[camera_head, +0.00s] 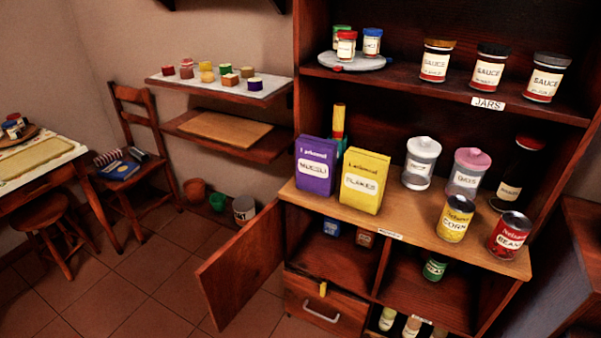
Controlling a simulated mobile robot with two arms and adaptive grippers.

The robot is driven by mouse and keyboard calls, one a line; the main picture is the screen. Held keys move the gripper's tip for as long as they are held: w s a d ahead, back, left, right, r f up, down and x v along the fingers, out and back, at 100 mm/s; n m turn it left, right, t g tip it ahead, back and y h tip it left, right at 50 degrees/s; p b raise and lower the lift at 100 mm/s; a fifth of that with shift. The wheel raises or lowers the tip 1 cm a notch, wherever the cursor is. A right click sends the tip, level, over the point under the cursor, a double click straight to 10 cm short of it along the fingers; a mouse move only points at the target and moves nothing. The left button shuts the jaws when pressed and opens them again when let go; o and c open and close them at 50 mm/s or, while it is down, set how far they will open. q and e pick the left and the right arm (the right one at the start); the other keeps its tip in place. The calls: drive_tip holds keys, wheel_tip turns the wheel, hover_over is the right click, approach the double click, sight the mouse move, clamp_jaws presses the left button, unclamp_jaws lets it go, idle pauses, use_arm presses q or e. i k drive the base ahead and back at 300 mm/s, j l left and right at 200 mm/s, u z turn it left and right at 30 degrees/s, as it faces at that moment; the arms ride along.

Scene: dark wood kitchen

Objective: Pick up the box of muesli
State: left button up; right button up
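The muesli box (315,167) is purple with a white label. It stands upright at the left end of the cabinet's wooden counter (408,227). A yellow flakes box (364,181) stands close on its right. Neither of my grippers shows in the head view, and nothing is touching the muesli box.
Behind the boxes stands a narrow yellow and red item (338,121). To the right are a grey-lidded jar (421,163), a pink-lidded jar (467,172), a corn can (455,219) and a beans can (509,236). An open cabinet door (240,266) juts out below left.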

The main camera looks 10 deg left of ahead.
sight(316, 157)
drive_tip(key=j+z, duration=0.15)
drive_tip(key=z, duration=0.2)
drive_tip(key=j+z, duration=0.15)
drive_tip(key=z, duration=0.25)
drive_tip(key=j+z, duration=0.2)
drive_tip(key=j, duration=0.4)
drive_tip(key=j+z, duration=0.15)
drive_tip(key=j, duration=0.45)
drive_tip(key=j+z, duration=0.2)
drive_tip(key=j, duration=0.35)
drive_tip(key=k+j+z, duration=0.15)
drive_tip(key=j, duration=0.4)
drive_tip(key=k+j, duration=0.1)
drive_tip(key=j, duration=0.7)
drive_tip(key=k+j, duration=0.15)
drive_tip(key=j, duration=0.25)
